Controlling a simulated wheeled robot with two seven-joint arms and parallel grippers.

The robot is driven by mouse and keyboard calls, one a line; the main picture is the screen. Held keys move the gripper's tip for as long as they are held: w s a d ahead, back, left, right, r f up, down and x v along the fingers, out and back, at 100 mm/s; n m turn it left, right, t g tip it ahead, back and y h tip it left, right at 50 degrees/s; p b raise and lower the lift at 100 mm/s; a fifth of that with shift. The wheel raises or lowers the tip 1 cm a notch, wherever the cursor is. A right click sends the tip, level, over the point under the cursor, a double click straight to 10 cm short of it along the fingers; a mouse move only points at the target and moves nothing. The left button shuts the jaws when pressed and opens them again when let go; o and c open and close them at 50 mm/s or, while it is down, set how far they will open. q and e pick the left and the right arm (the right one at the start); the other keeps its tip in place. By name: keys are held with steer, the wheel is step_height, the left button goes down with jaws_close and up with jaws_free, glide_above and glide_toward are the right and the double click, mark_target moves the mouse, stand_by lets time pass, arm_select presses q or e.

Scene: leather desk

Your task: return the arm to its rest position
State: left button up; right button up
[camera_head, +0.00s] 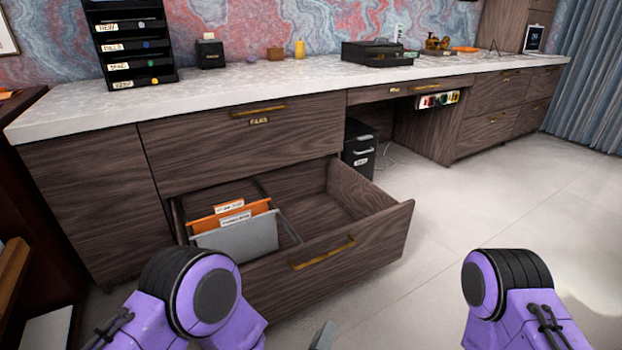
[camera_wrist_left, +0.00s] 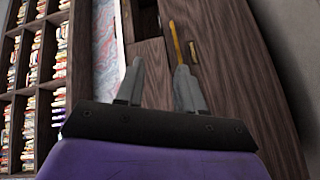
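My left arm (camera_head: 205,298) comes in at the lower left of the head view, and my right arm (camera_head: 508,290) at the lower right. A grey fingertip of my left gripper (camera_head: 322,337) shows at the bottom edge, in front of the open drawer (camera_head: 350,258). In the left wrist view the two fingers of the left gripper (camera_wrist_left: 158,72) stand apart with nothing held between them. A brass drawer handle (camera_wrist_left: 176,42) shows beyond the fingertips, near the right finger. My right gripper is out of sight.
The lower drawer stands pulled out and holds an orange folder (camera_head: 230,212) and a grey folder (camera_head: 237,237). The long desk (camera_head: 300,88) carries a black letter tray (camera_head: 128,45). Dark shelves of books (camera_wrist_left: 38,85) show in the wrist view. Floor (camera_head: 450,205) right of the drawer is clear.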

arm_select(q)
steer(key=s+a+f+m+g+y+b, duration=0.1)
steer(key=s+a+f+m+g+y, duration=0.15)
steer(key=s+a+f+g, duration=0.4)
steer(key=s+a+f+m+g+y+b, duration=0.2)
steer(key=s+a+f+y, duration=0.1)
steer(key=a+f, duration=0.7)
steer(key=s+a+f+n+g+y+b, duration=0.1)
steer(key=s+a+f+g+y+b, duration=0.15)
steer(key=s+a, duration=0.5)
steer(key=s+a+f+n+g+y+b, duration=0.1)
steer(key=s+a+f+g+y+b, duration=0.2)
steer(key=s+a, duration=0.5)
arm_select(e)
step_height(320, 180, down, 7)
steer(key=p, duration=0.1)
arm_select(q)
step_height(320, 180, up, 37)
steer(key=w+t+p, duration=0.1)
steer(key=w+p, duration=0.1)
steer(key=p, duration=3.6)
steer(key=shift+a+r+h+p, duration=0.15)
steer(key=shift+a+h+p, duration=0.15)
steer(key=shift+a+h, duration=0.1)
arm_select(e)
step_height(320, 180, up, 38)
steer(key=shift+w, duration=0.3)
